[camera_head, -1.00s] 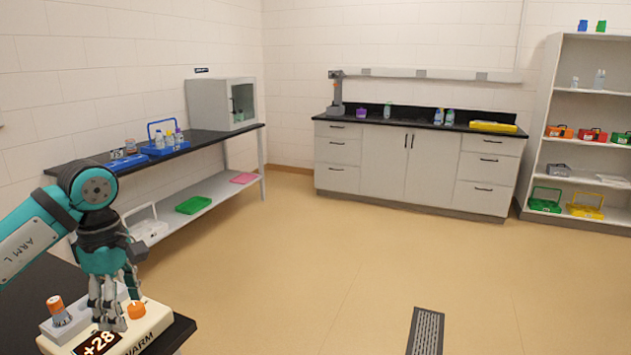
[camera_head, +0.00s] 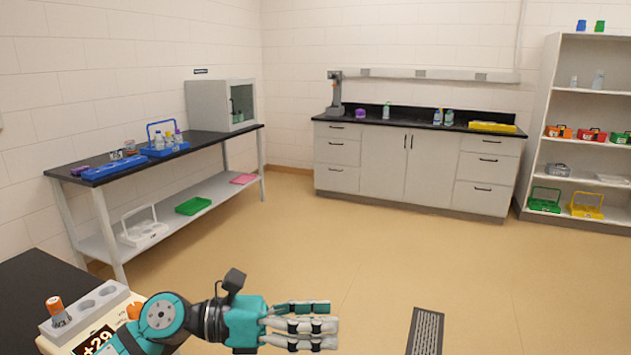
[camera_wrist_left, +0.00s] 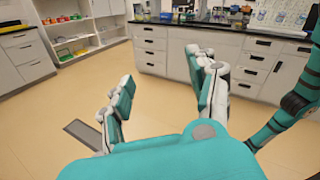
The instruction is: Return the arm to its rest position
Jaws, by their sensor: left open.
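My left gripper (camera_head: 322,326) is in the lower middle of the head view, stretched out to the right in front of the dark bench, over open floor. Its fingers are apart and hold nothing. In the left wrist view the open fingers (camera_wrist_left: 162,92) have only floor and distant cabinets between them. My right gripper is in neither view. The warming device (camera_head: 82,338) is at the lower left of the head view, partly hidden by my left arm. An orange-capped vial (camera_head: 57,311) stands upright in it beside empty wells.
The dark bench (camera_head: 40,275) is at the lower left. A side table (camera_head: 210,137) along the left wall holds a blue carrier (camera_head: 165,149) and a blue tray (camera_head: 113,169). Cabinets (camera_head: 380,165) and shelves (camera_head: 590,110) stand far back. The middle floor is clear, with a drain grate (camera_head: 426,330).

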